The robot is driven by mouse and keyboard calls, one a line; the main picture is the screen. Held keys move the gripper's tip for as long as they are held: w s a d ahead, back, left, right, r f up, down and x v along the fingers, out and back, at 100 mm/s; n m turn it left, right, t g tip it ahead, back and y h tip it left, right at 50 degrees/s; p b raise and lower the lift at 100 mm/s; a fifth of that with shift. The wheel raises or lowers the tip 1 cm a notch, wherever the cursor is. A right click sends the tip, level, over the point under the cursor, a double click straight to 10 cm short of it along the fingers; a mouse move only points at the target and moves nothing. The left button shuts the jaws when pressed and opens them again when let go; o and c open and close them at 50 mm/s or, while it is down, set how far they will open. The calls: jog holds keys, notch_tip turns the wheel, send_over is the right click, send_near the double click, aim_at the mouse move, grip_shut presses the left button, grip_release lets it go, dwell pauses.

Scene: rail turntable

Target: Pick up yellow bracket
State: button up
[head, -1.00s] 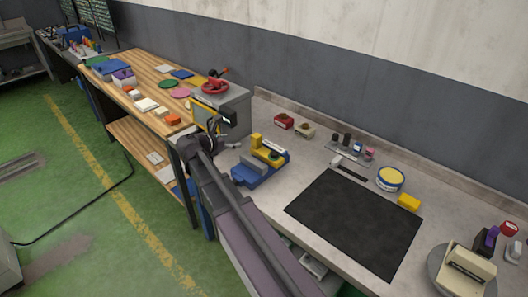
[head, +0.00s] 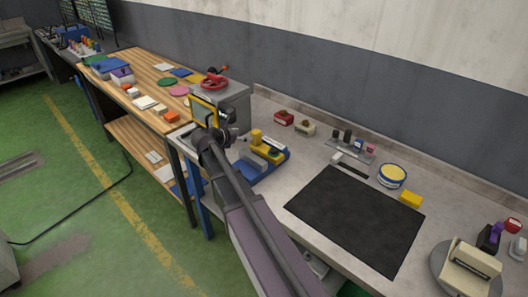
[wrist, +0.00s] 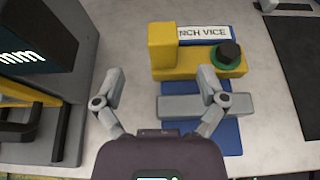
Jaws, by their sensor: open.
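The yellow bracket (wrist: 172,62) is an L-shaped piece at the bench vice, with a tall block at its left end and a black knob with a green ring on its right end. In the head view the bracket (head: 264,147) shows beside my arm. The blue vice (wrist: 222,134) with grey jaws lies under and in front of it. My gripper (wrist: 161,88) is open and empty, its fingers apart at the near side of the bracket, with the right finger over the grey jaw. In the head view my gripper (head: 232,132) is small and partly hidden by my wrist.
A grey machine (head: 228,103) with a red handwheel and a yellow-framed display stands close to the left of my gripper. A black mat (head: 358,220) lies to the right. Red and cream boxes (head: 284,118) stand behind. A yellow block (head: 411,199) and a tin (head: 392,176) sit farther right.

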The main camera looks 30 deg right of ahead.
aim_at(253, 133)
jog(key=shift+x, duration=1.2)
jog(key=shift+b, duration=0.3)
jog(key=shift+b+x, duration=1)
jog(key=shift+x, duration=1.6)
jog(key=shift+s, duration=0.15)
jog(key=shift+c, duration=0.2)
jog(key=shift+r, duration=0.1)
grip_shut()
